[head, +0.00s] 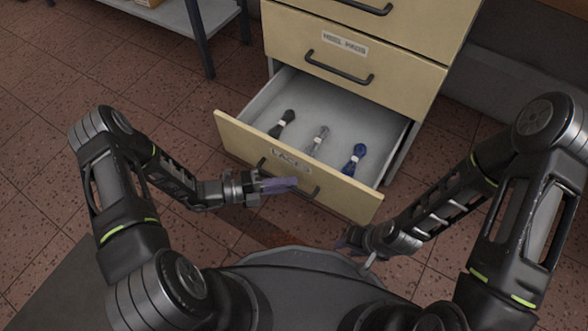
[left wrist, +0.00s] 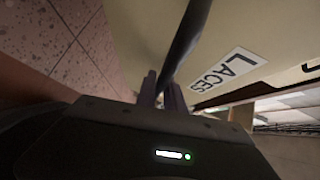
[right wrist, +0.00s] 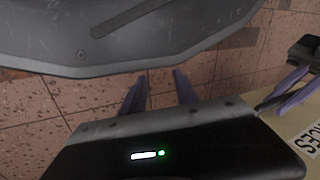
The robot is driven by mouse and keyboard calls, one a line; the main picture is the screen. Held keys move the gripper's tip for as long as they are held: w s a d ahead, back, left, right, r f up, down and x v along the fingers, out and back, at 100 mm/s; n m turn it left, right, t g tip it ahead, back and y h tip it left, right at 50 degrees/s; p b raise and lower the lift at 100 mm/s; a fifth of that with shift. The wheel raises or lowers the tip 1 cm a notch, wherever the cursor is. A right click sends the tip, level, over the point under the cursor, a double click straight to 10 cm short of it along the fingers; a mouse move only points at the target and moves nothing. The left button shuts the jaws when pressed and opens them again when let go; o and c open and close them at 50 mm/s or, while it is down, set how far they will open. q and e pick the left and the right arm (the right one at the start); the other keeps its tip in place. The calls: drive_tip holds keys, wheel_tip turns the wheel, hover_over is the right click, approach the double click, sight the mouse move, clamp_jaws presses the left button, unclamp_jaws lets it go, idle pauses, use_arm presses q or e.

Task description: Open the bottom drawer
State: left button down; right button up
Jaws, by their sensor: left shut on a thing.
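The bottom drawer (head: 232,132), with a cream front labelled LACES, is pulled out from the cabinet and its inside shows. My left gripper (head: 288,185) is at the dark bar handle (head: 314,194) of this drawer. In the left wrist view its fingers (left wrist: 160,92) are closed around the handle bar (left wrist: 187,38), beside the LACES label. My right gripper (head: 352,240) is low in front of the drawer's right end, apart from it. In the right wrist view its two fingers (right wrist: 158,92) are spread with nothing between them.
In the drawer lie a black lace bundle (head: 284,122), a grey one (head: 320,138) and a blue one (head: 354,158). The shut drawer labelled HEEL PADS (head: 390,82) is above. A metal shelf (head: 190,14) stands behind at left. Tiled floor (head: 60,130) is clear at left.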

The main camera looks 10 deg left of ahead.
use_arm(q)
drive_tip(key=shift+s+a, duration=0.25)
drive_tip(key=shift+s, duration=0.45)
drive_tip(key=shift+s+a, duration=0.2)
drive_tip(key=shift+s, duration=0.5)
use_arm(e)
drive_tip(key=shift+s+a+r, duration=0.2)
drive_tip(key=shift+s+r, duration=0.05)
drive_tip(key=shift+s, duration=0.3)
use_arm(q)
drive_tip(key=c, duration=1.5)
unclamp_jaws()
drive_tip(key=shift+o, duration=0.2)
drive_tip(key=shift+w, duration=0.1)
